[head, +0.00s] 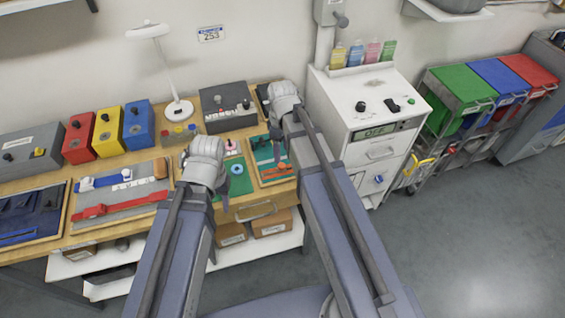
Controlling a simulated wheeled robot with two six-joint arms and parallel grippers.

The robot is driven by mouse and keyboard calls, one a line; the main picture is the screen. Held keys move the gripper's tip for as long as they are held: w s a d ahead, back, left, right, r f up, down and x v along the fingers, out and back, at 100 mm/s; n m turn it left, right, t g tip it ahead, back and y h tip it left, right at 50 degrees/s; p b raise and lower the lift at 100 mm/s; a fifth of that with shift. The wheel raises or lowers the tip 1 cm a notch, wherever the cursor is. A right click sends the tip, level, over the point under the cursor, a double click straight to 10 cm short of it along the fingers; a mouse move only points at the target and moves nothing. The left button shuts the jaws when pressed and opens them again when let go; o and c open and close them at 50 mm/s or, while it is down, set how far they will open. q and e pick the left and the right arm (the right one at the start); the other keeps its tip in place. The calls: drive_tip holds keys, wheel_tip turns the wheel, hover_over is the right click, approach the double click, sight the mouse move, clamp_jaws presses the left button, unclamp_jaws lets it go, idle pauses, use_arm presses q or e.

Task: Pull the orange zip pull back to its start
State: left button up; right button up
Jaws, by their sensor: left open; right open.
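A teal board (257,155) lies on the wooden bench near its right end. An orange strip (274,171) runs along its lower part, and small dark pieces lie above it. The orange zip pull is too small to tell apart from this strip. My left gripper (206,162) is open at the left, beside the green mat and apart from the orange strip. My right gripper (284,104) is open above the back right of the teal board. My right forearm hides the board's right edge. Neither gripper visibly holds anything.
A green mat (238,188) with a round button lies left of the teal board. A grey board (140,194) with blue and red straps lies further left. A dark grey box (226,104) and a lamp (178,109) stand behind. A white cabinet (352,105) stands at the right.

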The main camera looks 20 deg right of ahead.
sight(282, 165)
wheel_tip(282, 165, down, 6)
drive_tip(key=b, duration=0.5)
drive_tip(key=shift+f+b, duration=0.25)
drive_tip(key=shift+b, duration=0.15)
drive_tip(key=shift+s, duration=0.1)
clamp_jaws()
idle(0.8)
